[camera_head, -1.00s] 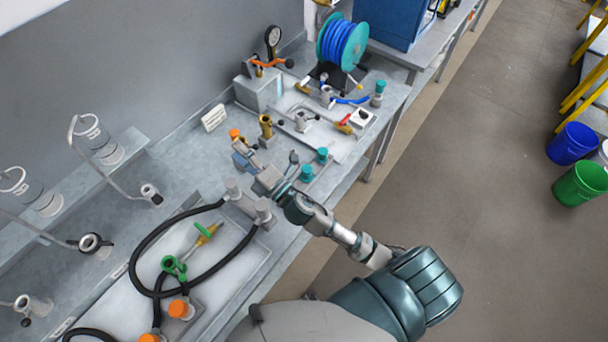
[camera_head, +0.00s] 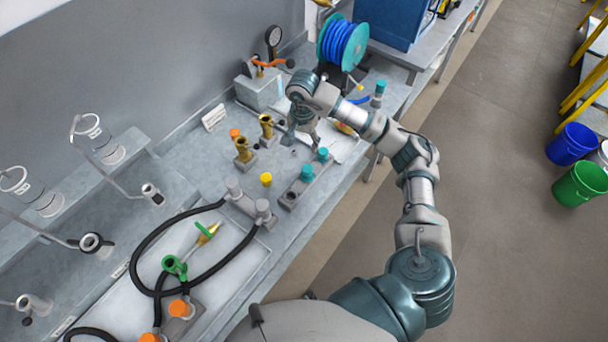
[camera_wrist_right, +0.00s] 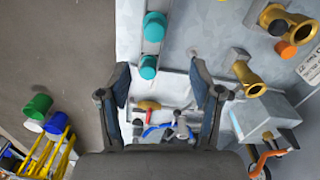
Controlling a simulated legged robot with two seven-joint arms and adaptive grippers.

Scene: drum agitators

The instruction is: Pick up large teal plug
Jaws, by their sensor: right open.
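Two teal plugs stand on a grey block at the bench's front edge. The nearer one (camera_head: 306,173) looks larger, also in the right wrist view (camera_wrist_right: 155,26); the farther one (camera_head: 323,154) looks smaller and also shows there (camera_wrist_right: 148,67). My right gripper (camera_head: 300,137) points down above the bench, just behind and left of the farther plug. In the right wrist view its fingers (camera_wrist_right: 160,80) are spread with nothing between them. The smaller plug shows near the left fingertip, the larger one beyond it. My left gripper is out of view.
Brass fittings (camera_head: 243,150) stand left of the gripper. A yellow plug (camera_head: 266,179) stands near the grey block. Another teal-topped fitting (camera_head: 380,86) stands by the blue hose reel (camera_head: 342,42). Black hoses (camera_head: 150,250) lie on the left tray.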

